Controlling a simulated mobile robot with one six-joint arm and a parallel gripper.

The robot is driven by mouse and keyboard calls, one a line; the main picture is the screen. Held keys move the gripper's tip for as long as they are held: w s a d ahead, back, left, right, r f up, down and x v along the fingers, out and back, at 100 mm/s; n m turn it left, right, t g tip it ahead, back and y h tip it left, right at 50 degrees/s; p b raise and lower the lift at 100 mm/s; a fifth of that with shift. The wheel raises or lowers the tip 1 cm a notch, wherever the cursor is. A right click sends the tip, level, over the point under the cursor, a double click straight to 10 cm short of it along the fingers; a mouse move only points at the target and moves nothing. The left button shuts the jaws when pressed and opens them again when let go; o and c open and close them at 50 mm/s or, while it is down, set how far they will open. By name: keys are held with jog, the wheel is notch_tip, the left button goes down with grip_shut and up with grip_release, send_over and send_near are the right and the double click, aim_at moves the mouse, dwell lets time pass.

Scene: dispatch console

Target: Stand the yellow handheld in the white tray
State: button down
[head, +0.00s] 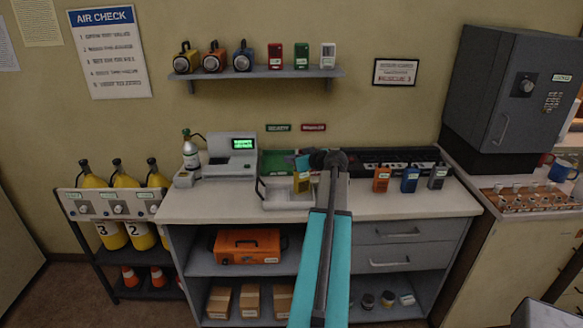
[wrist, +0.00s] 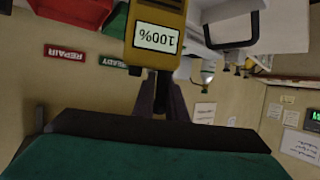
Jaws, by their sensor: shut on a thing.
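The yellow handheld (head: 302,183) is upright in the head view, at the white tray (head: 288,205) on the counter. In the wrist view the handheld (wrist: 158,14) shows a white label reading 100%, upside down in the picture. My gripper (head: 304,164) is shut on its upper end. The white tray (wrist: 213,28) shows beside the handheld in the wrist view, with a dark handle. I cannot tell whether the handheld's base touches the tray floor. My arm hides part of the counter to the right of the tray.
A green tray (head: 274,160) lies behind the white one. A white machine with a green screen (head: 230,158) stands left. Orange (head: 381,180), blue (head: 410,180) and grey (head: 437,178) handhelds stand right, before a black keyboard-like panel (head: 395,159). A shelf (head: 256,73) hangs above.

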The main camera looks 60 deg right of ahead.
jog(key=shift+f+p, duration=0.85)
jog(key=shift+f, duration=1)
jog(key=c, duration=1.8)
grip_release()
jog(key=shift+o, duration=0.2)
jog(key=b+v, duration=0.4)
jog(key=v, duration=0.8)
jog(key=shift+w, duration=0.1)
